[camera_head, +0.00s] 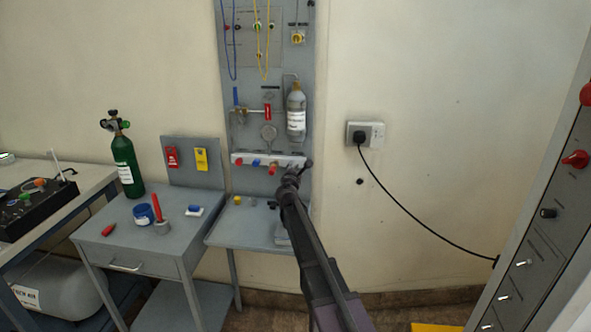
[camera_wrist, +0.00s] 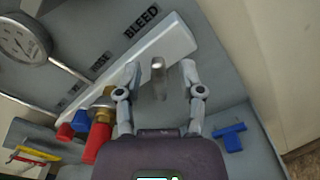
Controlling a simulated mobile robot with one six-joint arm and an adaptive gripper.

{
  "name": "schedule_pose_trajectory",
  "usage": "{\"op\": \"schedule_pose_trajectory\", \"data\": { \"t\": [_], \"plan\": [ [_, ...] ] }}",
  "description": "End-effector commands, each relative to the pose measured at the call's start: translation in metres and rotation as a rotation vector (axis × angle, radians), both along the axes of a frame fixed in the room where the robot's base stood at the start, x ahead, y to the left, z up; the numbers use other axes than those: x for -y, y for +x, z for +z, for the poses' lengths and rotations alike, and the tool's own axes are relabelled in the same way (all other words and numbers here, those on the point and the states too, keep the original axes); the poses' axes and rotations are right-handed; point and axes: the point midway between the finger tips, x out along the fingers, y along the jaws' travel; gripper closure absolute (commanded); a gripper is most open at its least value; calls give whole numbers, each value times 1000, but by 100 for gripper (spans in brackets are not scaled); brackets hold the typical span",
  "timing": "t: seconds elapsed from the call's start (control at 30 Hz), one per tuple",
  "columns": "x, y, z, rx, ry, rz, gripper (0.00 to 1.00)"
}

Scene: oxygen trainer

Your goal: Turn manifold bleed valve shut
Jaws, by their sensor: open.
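The manifold is a white bar on the grey panel, at the middle of the head view (camera_head: 243,157) and across the wrist view (camera_wrist: 176,42). The label BLEED (camera_wrist: 142,22) is printed above its right end. The bleed valve handle (camera_wrist: 158,79), a small grey metal lever, stands below that label in the wrist view. My gripper (camera_wrist: 160,68) is open, one finger on each side of the lever, with gaps visible on both sides. In the head view my gripper (camera_head: 298,170) is at the manifold's right end and hides the valve.
Red, blue and brass valve fittings (camera_wrist: 98,125) sit left of my gripper, near a round gauge (camera_wrist: 20,40). A blue T-shaped handle (camera_wrist: 231,138) lies to the right. A grey shelf (camera_head: 250,237) lies below the manifold. A green cylinder (camera_head: 125,160) stands on the left table.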

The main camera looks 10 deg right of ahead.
Motion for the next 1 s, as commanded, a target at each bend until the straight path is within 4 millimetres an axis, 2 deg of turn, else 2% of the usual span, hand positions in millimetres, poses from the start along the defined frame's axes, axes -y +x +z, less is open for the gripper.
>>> {"op": "schedule_pose_trajectory", "data": {
  "t": [0.23,0.27,0.4,0.43,1.0],
  "plan": [
    [0,0,0,0,0,0,50],
    [0,0,0,0,0,0,53],
    [0,0,0,0,0,0,95],
    [0,0,0,0,0,0,100],
    [-1,0,0,19,58,1,100]
  ]
}}
